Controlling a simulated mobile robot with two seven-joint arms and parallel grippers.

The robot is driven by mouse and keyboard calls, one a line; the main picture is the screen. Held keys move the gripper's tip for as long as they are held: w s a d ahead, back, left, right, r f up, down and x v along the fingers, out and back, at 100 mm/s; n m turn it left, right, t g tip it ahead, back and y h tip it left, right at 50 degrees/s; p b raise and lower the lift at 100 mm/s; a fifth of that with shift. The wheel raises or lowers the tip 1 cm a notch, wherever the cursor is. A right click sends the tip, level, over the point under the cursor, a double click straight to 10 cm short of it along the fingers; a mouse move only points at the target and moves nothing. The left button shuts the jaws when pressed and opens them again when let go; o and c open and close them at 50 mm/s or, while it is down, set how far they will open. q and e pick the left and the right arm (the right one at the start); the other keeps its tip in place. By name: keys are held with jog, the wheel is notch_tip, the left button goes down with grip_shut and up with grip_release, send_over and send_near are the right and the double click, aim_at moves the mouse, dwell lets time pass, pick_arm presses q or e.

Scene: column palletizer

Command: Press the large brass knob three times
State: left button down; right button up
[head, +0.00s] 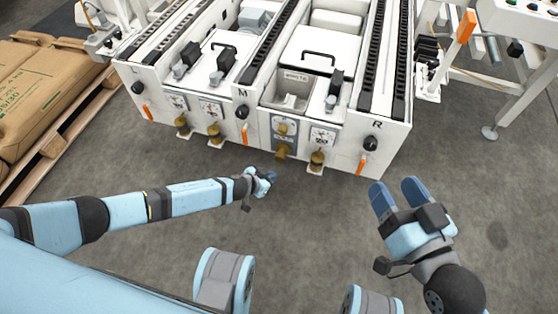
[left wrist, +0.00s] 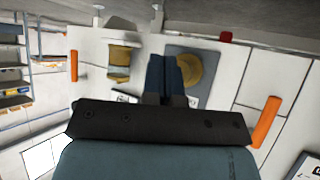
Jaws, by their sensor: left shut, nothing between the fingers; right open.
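The large brass knob (head: 283,152) sticks out from a dark grey plate on the front of the white machine. It also shows in the left wrist view as a round brass disc (left wrist: 189,70), partly hidden by my fingers. My left gripper (head: 268,174) is shut and empty, just in front of the machine near this knob. In the left wrist view its blue fingertips (left wrist: 163,60) overlap the disc's edge; I cannot tell whether they touch it. My right gripper (head: 398,188) is open and empty over the floor at the right.
Smaller brass fittings (head: 317,158) line the machine's lower front, with one (left wrist: 120,62) beside the disc in the wrist view. Orange handles (head: 361,163) and black knobs (head: 371,143) are also there. A pallet with sacks (head: 50,95) stands left. The floor before the machine is clear.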

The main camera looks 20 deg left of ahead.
aim_at(280, 161)
pick_arm(q)
jog(key=shift+w+d, duration=0.1)
jog(key=shift+w, duration=1.7)
pick_arm(e)
jog(key=shift+f, duration=0.15)
pick_arm(q)
jog(key=shift+w, duration=0.1)
dwell(0.5)
jog(key=shift+w, duration=0.3)
jog(key=shift+w+d, duration=0.1)
jog(key=shift+w, duration=1)
dwell(1.1)
jog(key=shift+s, duration=0.1)
jog(key=shift+s+p, duration=0.55)
jog(key=shift+s, duration=0.85)
pick_arm(e)
jog(key=shift+r, duration=0.6)
jog(key=shift+r, duration=0.1)
